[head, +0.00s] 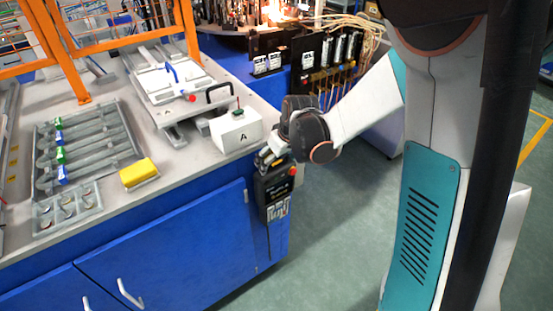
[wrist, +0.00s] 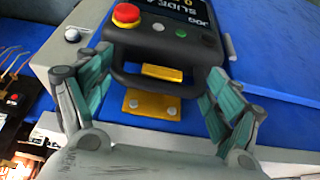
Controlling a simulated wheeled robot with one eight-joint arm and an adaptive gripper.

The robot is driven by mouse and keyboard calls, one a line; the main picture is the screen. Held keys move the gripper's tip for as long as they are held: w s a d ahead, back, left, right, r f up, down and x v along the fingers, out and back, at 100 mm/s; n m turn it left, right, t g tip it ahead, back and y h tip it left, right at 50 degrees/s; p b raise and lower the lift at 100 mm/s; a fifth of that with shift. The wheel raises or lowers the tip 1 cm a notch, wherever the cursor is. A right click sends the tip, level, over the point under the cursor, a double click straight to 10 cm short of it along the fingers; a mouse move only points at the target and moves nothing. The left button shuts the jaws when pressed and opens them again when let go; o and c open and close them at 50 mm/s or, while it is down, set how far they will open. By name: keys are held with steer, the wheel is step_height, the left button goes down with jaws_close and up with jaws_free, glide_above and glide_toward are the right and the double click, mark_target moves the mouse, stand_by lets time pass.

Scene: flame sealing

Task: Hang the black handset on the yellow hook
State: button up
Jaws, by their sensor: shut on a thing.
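The black handset (head: 273,190) hangs upright below my gripper (head: 268,158), beside the front right corner of the blue cabinet. In the wrist view the handset (wrist: 170,45) shows a red button, a small screen and a loop handle. My gripper (wrist: 160,68) is shut on the handset, with teal-padded fingers on both sides of its handle end. The yellow hook (wrist: 152,104) is a screwed plate on the blue face; a yellow part also shows through the handle loop. The handle bar crosses in front of the yellow; I cannot tell whether it rests on the hook. The hook is hidden in the head view.
A yellow block (head: 139,173) and a grey tray (head: 47,185) lie further left. Cables and a black panel (head: 311,65) are at the back. The floor to the right is clear.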

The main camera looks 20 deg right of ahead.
steer(key=o, duration=2)
steer(key=shift+r, duration=0.15)
steer(key=v, duration=1.1)
steer(key=s+r+m+t, duration=0.1)
steer(key=s+r, duration=0.2)
steer(key=s, duration=0.7)
steer(key=s+r+m+t+h, duration=0.1)
steer(key=s+r+m+t, duration=0.1)
steer(key=s, duration=0.8)
steer(key=shift+s+a+r+m, duration=0.2)
steer(key=shift+a+r+m, duration=0.15)
steer(key=shift+a, duration=0.1)
